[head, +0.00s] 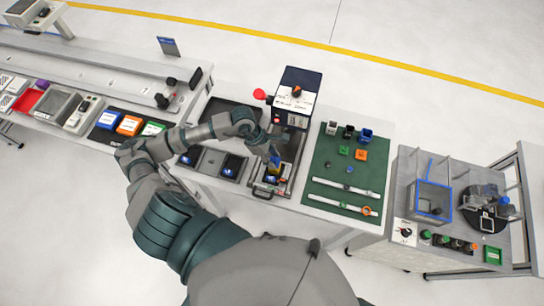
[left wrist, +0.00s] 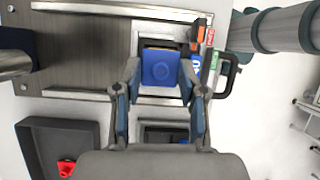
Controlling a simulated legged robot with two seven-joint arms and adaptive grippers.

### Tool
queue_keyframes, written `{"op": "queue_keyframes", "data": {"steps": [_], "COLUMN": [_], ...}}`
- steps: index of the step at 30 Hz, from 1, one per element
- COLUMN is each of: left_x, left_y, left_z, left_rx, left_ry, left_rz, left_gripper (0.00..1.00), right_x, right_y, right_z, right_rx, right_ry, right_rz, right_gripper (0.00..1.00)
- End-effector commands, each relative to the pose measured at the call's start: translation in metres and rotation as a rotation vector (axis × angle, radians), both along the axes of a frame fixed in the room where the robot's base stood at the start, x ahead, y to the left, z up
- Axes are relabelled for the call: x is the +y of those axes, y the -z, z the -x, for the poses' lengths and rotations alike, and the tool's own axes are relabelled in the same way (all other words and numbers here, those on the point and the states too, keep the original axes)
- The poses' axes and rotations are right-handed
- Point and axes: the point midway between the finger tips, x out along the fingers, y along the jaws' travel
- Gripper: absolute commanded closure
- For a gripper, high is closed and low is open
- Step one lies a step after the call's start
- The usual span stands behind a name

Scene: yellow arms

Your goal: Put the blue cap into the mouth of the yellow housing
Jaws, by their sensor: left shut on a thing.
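My left gripper (head: 274,160) reaches over the grey fixture beside the black-topped machine. In the left wrist view the fingers of the left gripper (left wrist: 159,85) are closed on both sides of the blue cap (left wrist: 160,68), which shows a square blue face. A narrow yellow-brown edge shows just beyond the cap, probably the yellow housing (left wrist: 163,47), set in a pale holder. The cap covers most of the housing, so its mouth is hidden and I cannot tell whether the cap touches it. My right gripper is in neither view.
The black-topped machine (head: 297,95) with a red knob stands behind the fixture. A green mat (head: 330,180) with small parts and two white strips lies to the right. A dark tray (left wrist: 62,145) with a red piece is at lower left in the wrist view. A black handle (left wrist: 230,75) sticks out at right.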

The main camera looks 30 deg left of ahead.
Motion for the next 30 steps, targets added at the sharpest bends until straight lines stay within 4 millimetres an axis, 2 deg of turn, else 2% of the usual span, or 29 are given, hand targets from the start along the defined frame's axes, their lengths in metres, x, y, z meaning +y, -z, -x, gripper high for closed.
{"op": "queue_keyframes", "data": {"steps": [21, 22, 24, 25, 30], "left_x": [0.0001, 0.0001, 0.0001, 0.0001, 0.0001], "left_y": [0.0041, 0.0036, 0.0033, 0.0033, 0.0033], "left_z": [-0.0001, 0.0, 0.0, 0.0, 0.0], "left_rx": [0.0, 0.0, 0.0, 0.0, 0.0], "left_ry": [0.0, 0.0, 0.0, 0.0, 0.0], "left_rz": [0.0, 0.0, 0.0, 0.0, 0.0], "left_gripper": [0.77, 0.52, 0.34, 0.3, 0.3], "right_x": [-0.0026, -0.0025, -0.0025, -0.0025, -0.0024], "right_y": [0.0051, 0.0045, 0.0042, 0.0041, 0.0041], "right_z": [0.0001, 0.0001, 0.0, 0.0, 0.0], "right_rx": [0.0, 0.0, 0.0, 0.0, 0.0], "right_ry": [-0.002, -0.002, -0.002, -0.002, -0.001], "right_rz": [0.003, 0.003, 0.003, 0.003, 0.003], "right_gripper": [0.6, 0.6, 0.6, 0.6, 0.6]}}
